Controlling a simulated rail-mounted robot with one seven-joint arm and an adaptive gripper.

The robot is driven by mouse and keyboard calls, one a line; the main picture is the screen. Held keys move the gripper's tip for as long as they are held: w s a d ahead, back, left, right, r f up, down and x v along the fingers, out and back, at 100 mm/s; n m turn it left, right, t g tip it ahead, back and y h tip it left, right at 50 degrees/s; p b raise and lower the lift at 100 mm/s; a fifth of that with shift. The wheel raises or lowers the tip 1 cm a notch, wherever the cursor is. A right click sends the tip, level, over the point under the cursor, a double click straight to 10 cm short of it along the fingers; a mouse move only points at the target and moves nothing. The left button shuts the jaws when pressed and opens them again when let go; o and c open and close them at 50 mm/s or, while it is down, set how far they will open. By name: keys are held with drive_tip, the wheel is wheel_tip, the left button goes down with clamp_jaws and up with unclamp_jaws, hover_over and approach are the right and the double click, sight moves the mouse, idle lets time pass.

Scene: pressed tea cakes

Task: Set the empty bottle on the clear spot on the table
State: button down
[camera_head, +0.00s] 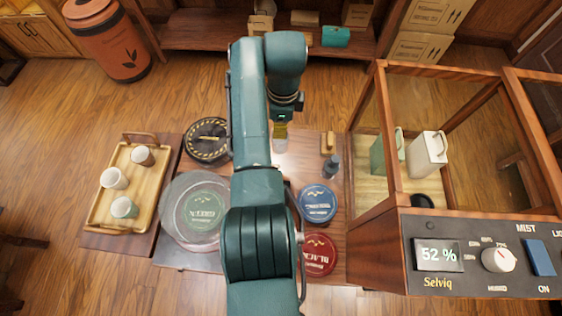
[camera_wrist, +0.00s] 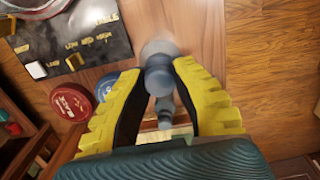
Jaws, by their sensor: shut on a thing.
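My gripper (camera_wrist: 176,76) has its yellow fingers closed around a blue-grey bottle (camera_wrist: 158,78) in the wrist view. A pale, see-through round shape shows at its far end; I cannot tell if it touches the table. In the head view my gripper (camera_head: 281,133) hangs over the back middle of the table, and the held bottle is mostly hidden. The table (camera_head: 305,155) shows bare wood below and to the right of my gripper. A second small, dark blue-grey bottle (camera_head: 332,166) stands on the table to the right.
A wooden brush-like block (camera_head: 328,142) sits behind the standing bottle. A blue tin (camera_head: 318,202) and a red tin (camera_head: 319,254) lie nearer. A black-yellow tin (camera_head: 207,140) is left of my arm. A glass cabinet (camera_head: 375,130) borders the right; a cup tray (camera_head: 153,212) is left.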

sight(280, 146)
wheel_tip(280, 146, down, 10)
drive_tip(key=b, duration=0.2)
drive_tip(key=shift+w+f+b, duration=0.1)
drive_tip(key=shift+f+b, duration=0.05)
drive_tip(key=shift+b, duration=0.25)
drive_tip(key=c, duration=1)
unclamp_jaws()
